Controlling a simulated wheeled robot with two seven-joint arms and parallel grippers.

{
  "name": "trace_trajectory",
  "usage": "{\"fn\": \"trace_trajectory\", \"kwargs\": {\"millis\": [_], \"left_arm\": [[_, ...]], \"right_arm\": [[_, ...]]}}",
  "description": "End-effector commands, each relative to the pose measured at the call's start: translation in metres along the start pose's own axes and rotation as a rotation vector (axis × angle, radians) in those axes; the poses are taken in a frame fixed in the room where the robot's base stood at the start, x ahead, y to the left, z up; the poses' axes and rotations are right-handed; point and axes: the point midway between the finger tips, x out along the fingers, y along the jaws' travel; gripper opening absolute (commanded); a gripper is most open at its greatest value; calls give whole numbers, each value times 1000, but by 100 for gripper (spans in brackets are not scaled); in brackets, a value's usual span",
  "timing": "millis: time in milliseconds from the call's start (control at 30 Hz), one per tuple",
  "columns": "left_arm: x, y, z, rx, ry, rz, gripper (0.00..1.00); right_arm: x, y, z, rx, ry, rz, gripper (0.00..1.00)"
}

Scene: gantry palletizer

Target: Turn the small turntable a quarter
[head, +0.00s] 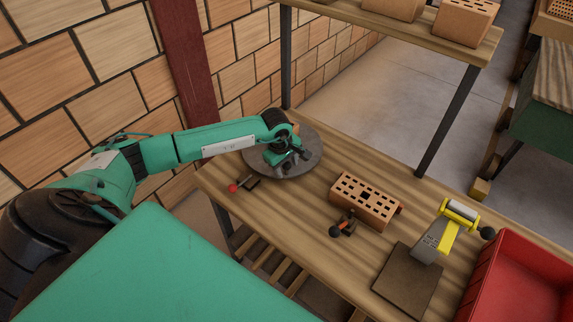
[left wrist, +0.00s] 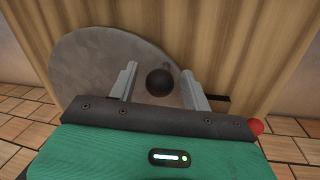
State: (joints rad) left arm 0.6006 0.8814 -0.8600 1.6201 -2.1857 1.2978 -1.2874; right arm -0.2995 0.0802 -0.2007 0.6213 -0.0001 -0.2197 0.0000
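The small turntable (head: 258,160) is a round grey disc at the far left corner of the wooden bench. It fills the left and middle of the left wrist view (left wrist: 85,65). A black ball knob (left wrist: 159,83) shows near the disc's right edge in that view. My left gripper (head: 292,157) reaches down over the disc and hides part of it. In the left wrist view my left gripper (left wrist: 160,72) is open, with the knob between its fingers and gaps on both sides. My right gripper is not in view.
A red ball on a dark fitting (head: 233,188) lies in front of the disc. A perforated brick (head: 366,200), a black-knobbed clamp (head: 336,231), a yellow roller tool (head: 447,235), a dark plate (head: 407,281) and a red crate (head: 525,280) stand rightward. A shelf (head: 400,27) with bricks is behind.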

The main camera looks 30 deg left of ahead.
Motion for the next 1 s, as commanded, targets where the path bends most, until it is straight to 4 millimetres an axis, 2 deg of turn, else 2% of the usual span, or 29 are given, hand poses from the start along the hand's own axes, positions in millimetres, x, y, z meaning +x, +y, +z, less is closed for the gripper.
{"fn": "trace_trajectory", "kwargs": {"millis": [33, 233, 667, 1000], "left_arm": [[0, 0, 0, 0, 0, 0, 39], [0, 0, 0, 0, 0, 0, 0], [1, 4, 3, -33, 6, 1, 0], [6, 20, 12, -164, 31, 3, 0]], "right_arm": [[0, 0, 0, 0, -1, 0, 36], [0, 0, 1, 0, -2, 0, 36], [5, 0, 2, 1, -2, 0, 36], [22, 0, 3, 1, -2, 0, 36]]}}
